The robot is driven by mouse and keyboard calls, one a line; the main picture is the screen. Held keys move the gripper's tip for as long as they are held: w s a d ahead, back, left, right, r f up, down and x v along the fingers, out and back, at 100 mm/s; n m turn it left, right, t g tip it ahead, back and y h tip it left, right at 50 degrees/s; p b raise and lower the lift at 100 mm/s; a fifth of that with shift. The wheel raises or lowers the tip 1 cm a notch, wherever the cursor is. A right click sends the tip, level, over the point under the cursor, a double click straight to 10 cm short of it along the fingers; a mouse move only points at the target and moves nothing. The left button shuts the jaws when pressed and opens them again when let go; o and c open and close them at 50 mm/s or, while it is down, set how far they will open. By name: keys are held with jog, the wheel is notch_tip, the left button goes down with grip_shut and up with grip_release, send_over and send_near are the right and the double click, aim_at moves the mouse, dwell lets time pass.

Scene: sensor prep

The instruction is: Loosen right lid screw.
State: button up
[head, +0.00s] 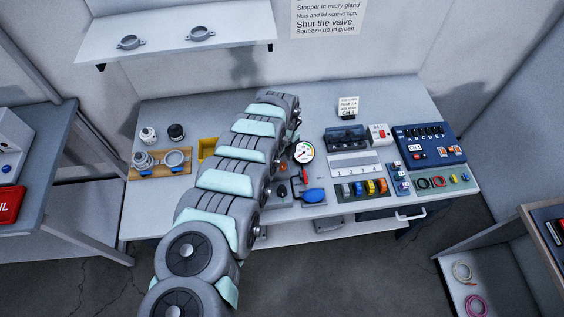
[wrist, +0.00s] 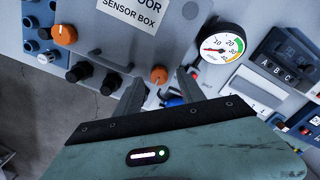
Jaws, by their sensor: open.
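In the wrist view a grey panel carries a white label (wrist: 132,12) ending in "SENSOR BOX". An orange knob (wrist: 64,34) is at the left of the label and another orange knob (wrist: 159,75) is at its lower right; these look like the lid screws. My gripper (wrist: 158,88) is open. Its two fingers reach toward the right orange knob, one on either side of it in the picture. I cannot tell whether they touch it. In the head view my arm hides the gripper and most of the box.
Black knobs (wrist: 110,83) stick out beside the left finger. A round gauge (wrist: 221,43) stands close right of the right finger; it also shows in the head view (head: 304,152). A blue part (wrist: 173,101) lies behind the fingers. A wooden block (head: 160,163) holds parts at the bench's left.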

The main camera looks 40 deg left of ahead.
jog(key=shift+s+f, duration=0.1)
jog(key=shift+f, duration=0.7)
grip_shut()
